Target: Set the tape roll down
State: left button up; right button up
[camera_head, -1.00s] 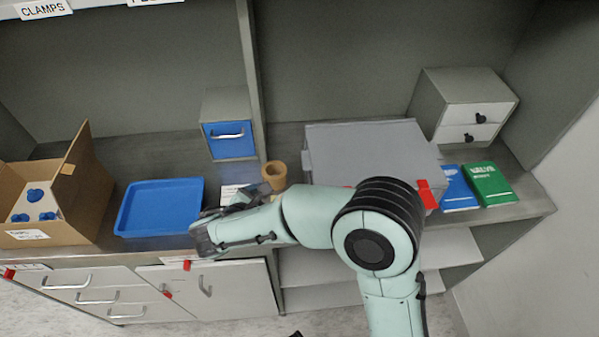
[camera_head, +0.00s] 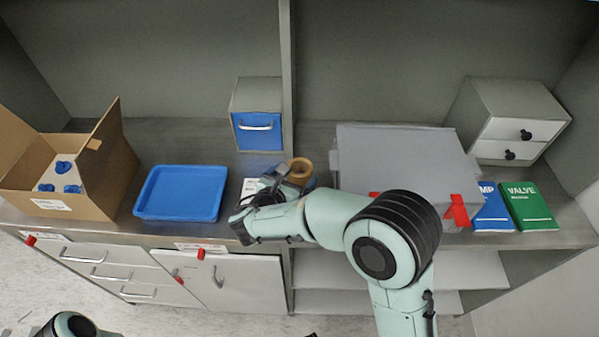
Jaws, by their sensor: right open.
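The tape roll (camera_head: 301,167) is a tan ring on the counter, between the blue-fronted drawer unit and the grey box. My right gripper (camera_head: 284,178) is open just in front and to the left of the roll. The gripper covers the roll's near lower part, so I cannot tell whether they touch. My left gripper is not in view; only a piece of my left arm shows at the bottom left.
A blue tray (camera_head: 181,193) and an open cardboard box (camera_head: 75,205) with blue-knobbed parts are at left. A grey box (camera_head: 400,160), blue and green books (camera_head: 530,206) and a small drawer unit (camera_head: 515,115) are at right. A divider (camera_head: 287,60) rises behind the roll.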

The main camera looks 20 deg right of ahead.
aim_at(300, 170)
jog(key=x, duration=0.4)
jog(key=shift+r, duration=0.2)
jog(key=c, duration=1.2)
